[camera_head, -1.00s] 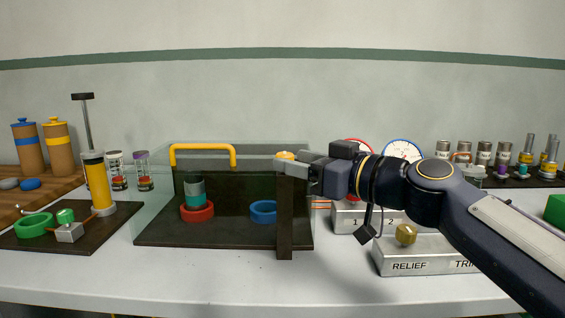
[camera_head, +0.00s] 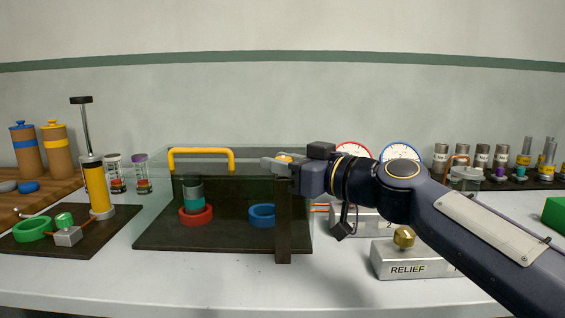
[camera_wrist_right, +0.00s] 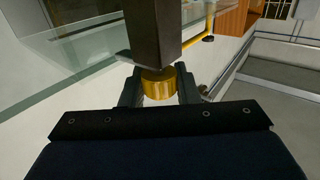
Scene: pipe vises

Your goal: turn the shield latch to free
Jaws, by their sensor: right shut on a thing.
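The clear shield (camera_head: 240,160) with a yellow handle (camera_head: 203,151) stands over a dark base. A dark post (camera_head: 283,228) rises at its front right corner. The yellow latch knob (camera_head: 285,157) sits at the top of the post. My right gripper (camera_head: 277,164) reaches in from the right at the post's top. In the right wrist view the yellow knob (camera_wrist_right: 158,85) lies between the two fingers, which are shut on it, with the dark post (camera_wrist_right: 153,32) beyond. The latch's exact angle is hard to tell. My left gripper is not in view.
A RELIEF box (camera_head: 410,268) with a brass knob stands below my right arm. Gauges and several jars stand behind the arm. The front of the table is clear.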

